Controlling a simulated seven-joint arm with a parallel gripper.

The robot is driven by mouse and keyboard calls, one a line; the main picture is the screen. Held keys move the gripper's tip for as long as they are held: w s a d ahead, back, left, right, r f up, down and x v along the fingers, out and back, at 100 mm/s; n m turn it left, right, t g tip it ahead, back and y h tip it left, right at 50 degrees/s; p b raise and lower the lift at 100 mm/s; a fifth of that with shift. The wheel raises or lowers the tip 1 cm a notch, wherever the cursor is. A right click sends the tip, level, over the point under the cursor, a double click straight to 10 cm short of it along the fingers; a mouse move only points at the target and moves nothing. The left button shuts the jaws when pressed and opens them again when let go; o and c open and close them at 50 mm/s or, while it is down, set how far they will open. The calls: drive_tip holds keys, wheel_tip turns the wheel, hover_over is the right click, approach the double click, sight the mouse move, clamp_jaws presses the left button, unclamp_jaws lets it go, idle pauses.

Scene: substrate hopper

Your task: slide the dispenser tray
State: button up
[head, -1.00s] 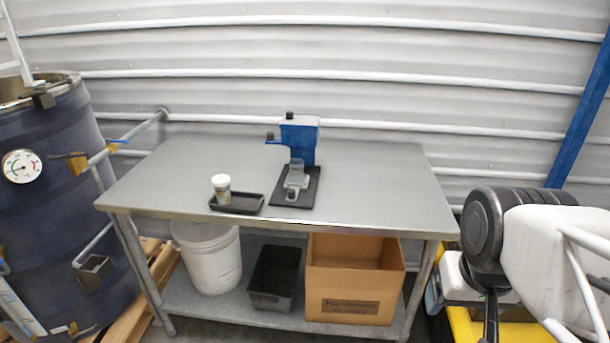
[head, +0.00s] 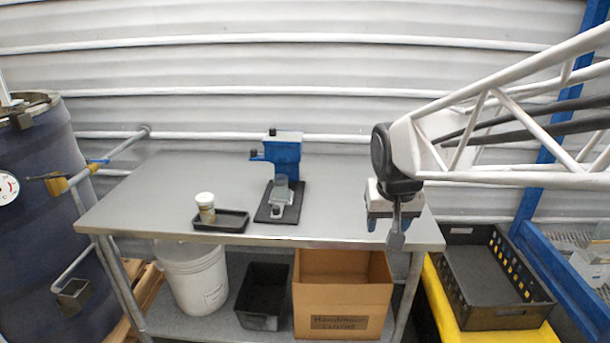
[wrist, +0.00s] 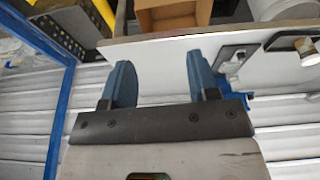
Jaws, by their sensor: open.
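The blue dispenser (head: 283,150) stands toward the back of the metal table, on a black base plate (head: 262,215). Its pale tray (head: 278,211), with a loop handle, sticks out at the front under a clear cup (head: 282,182). My gripper (head: 383,222) is open and empty above the table's right end, well to the right of the dispenser and apart from it. In the wrist view, my gripper's blue fingers (wrist: 160,68) are spread with nothing between them.
A white-lidded jar (head: 206,208) stands in a shallow black tray (head: 234,221) left of the dispenser. The tabletop (head: 335,205) between dispenser and gripper is clear. A carton (head: 343,300), black bin (head: 262,295) and white bucket (head: 190,275) are below. A black crate (head: 490,310) stands right.

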drive_tip(key=w+a+f, duration=0.2)
drive_tip(key=w+a, duration=0.4)
drive_tip(key=w, duration=0.3)
drive_tip(key=w+a+f, duration=0.2)
drive_tip(key=w+a, duration=0.4)
drive_tip(key=w, duration=0.3)
drive_tip(key=n+t, duration=0.1)
drive_tip(key=n, duration=0.1)
approach(276, 206)
drive_tip(key=shift+d+f+y, duration=0.35)
drive_tip(key=shift+f+y, duration=0.05)
drive_tip(key=shift+f, duration=0.35)
drive_tip(key=shift+f, duration=0.1)
drive_tip(key=shift+x, duration=3.8)
drive_tip(key=shift+w, duration=0.1)
drive_tip(key=shift+w, duration=0.1)
clamp_jaws()
